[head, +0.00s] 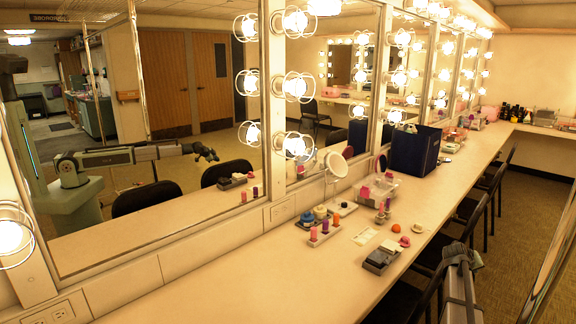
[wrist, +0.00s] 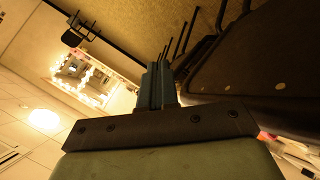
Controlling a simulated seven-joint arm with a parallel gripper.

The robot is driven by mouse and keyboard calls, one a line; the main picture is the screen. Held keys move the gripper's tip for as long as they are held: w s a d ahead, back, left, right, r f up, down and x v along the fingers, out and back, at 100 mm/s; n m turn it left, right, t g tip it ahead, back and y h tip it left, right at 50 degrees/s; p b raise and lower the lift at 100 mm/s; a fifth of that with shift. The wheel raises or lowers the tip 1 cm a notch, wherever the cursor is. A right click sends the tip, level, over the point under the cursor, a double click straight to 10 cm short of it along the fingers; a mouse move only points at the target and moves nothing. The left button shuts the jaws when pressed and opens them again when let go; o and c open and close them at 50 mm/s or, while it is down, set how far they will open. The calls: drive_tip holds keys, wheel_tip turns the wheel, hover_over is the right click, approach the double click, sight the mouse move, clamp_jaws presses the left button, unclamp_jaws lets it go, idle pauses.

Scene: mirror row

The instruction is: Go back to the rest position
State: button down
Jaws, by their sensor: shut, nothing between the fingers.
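My gripper (head: 462,256) is at the lower right of the head view, beyond the front edge of the long counter (head: 230,285) and over the chair side. Its fingers also show at the middle of the wrist view (wrist: 155,85); they are together and hold nothing. The wrist view is tilted, with the counter's underside on its right. My arm's reflection shows in the large mirror (head: 190,100) at the left of the head view.
On the counter are a dark blue box (head: 414,150), a round mirror (head: 337,165), a clear bin (head: 372,188), a dark palette (head: 381,259) and an orange ball (head: 396,228). Several dark chairs (head: 468,210) line the front edge. The near-left counter is clear.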

drive_tip(key=s+f+m+y, duration=0.1)
drive_tip(key=s+f, duration=0.3)
drive_tip(key=f, duration=0.5)
drive_tip(key=s+a+f+m+g+y, duration=0.1)
drive_tip(key=s+a+f+y, duration=0.1)
drive_tip(key=s+a+f, duration=0.5)
drive_tip(key=s+a+f+g+y, duration=0.1)
drive_tip(key=s+a+f+y, duration=0.15)
drive_tip(key=a+f, duration=0.8)
drive_tip(key=s+a+f+m+g+y, duration=0.1)
drive_tip(key=s+a+f, duration=0.5)
drive_tip(key=f, duration=0.4)
drive_tip(key=s+a+f+n+g+y, duration=0.1)
drive_tip(key=s+a+f+g, duration=0.15)
drive_tip(key=s+a, duration=0.6)
drive_tip(key=s+a+f+n+g+y, duration=0.15)
drive_tip(key=s+a+f, duration=0.25)
drive_tip(key=s+a, duration=0.4)
drive_tip(key=s+a+n+g, duration=0.1)
drive_tip(key=s+a+g, duration=0.1)
drive_tip(key=s, duration=0.7)
drive_tip(key=s+a+n+g, duration=0.1)
drive_tip(key=s+a+g, duration=0.2)
drive_tip(key=s+a, duration=0.2)
drive_tip(key=s, duration=0.3)
drive_tip(key=shift+s+a+r, duration=0.15)
drive_tip(key=shift+s+r, duration=0.15)
drive_tip(key=shift+s, duration=0.1)
